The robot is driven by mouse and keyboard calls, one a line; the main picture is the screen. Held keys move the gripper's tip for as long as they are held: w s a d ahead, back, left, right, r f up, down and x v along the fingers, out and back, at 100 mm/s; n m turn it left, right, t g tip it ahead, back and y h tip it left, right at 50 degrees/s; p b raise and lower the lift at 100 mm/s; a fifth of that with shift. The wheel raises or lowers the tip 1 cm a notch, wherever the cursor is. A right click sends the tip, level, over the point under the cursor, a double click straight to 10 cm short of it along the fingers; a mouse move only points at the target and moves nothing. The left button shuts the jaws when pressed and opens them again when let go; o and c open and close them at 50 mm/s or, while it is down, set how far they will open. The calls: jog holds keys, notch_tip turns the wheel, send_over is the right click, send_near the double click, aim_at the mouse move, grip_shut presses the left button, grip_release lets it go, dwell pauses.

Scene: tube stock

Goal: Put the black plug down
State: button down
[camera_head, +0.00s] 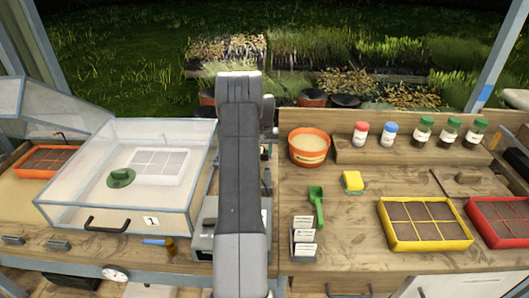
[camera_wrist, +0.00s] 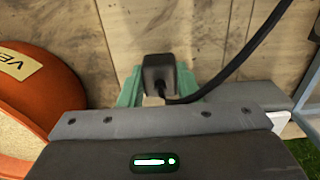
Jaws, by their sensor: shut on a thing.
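The black plug (camera_wrist: 158,72) is a small dark block in the wrist view, with a black cable (camera_wrist: 245,55) curving from it to the upper right. My gripper (camera_wrist: 158,86) is shut on the plug, with a green fingertip on each side of it. Wooden planks (camera_wrist: 215,30) lie beyond the plug. I cannot tell whether the plug touches them. In the head view my arm covers the middle of the bench, and neither the plug nor my fingertips can be made out.
An orange tub (camera_head: 309,150) stands right of my arm and shows close at left in the wrist view (camera_wrist: 35,90). A yellow sponge (camera_head: 353,182), green scoop (camera_head: 316,204) and yellow tray (camera_head: 425,244) lie further right. A clear-lidded box (camera_head: 75,216) stands left.

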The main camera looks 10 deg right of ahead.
jog(key=shift+f, duration=0.25)
jog(key=c, duration=1.1)
grip_release()
jog(key=shift+o, duration=0.2)
notch_tip(320, 180, up, 13)
jog(key=b, duration=0.1)
jog(key=shift+r, duration=0.15)
notch_tip(320, 180, down, 14)
jog(key=shift+r, duration=0.15)
jog(key=shift+r+p, duration=0.65)
jog(key=shift+p, duration=0.1)
jog(key=shift+f, duration=0.15)
